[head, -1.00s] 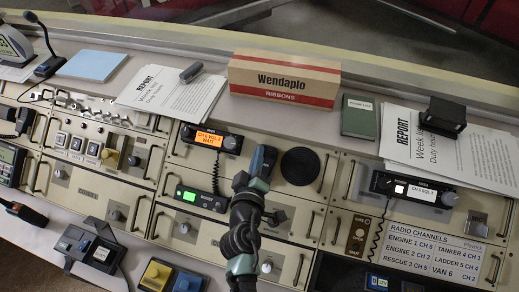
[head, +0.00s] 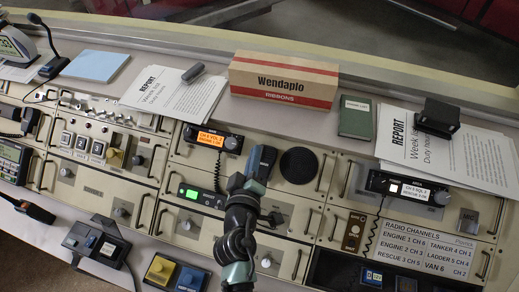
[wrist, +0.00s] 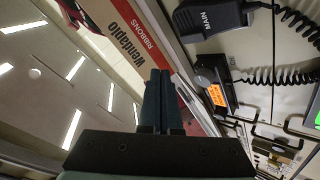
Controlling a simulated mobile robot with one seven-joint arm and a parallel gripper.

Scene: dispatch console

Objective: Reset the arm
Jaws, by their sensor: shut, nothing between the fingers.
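My gripper shows in the head view (head: 256,186) in front of the console panels at the lower middle, with my dark arm rising from the bottom edge. In the wrist view my gripper (wrist: 158,75) has its two fingers together and nothing between them. Past the fingertips lie the Wendaplo ribbons box (wrist: 130,35) and a handset marked MAIN (wrist: 212,18). In the head view the dark handset (head: 261,163) hangs on the panel just beyond my gripper, which overlaps its lower end in the picture. I cannot tell whether they touch.
The Wendaplo box (head: 284,80) stands on the back shelf beside papers (head: 175,97) and a green book (head: 356,119). An orange-lit radio (head: 212,139) is left of my gripper, a second radio (head: 410,189) to the right. Coiled cords hang from the panels.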

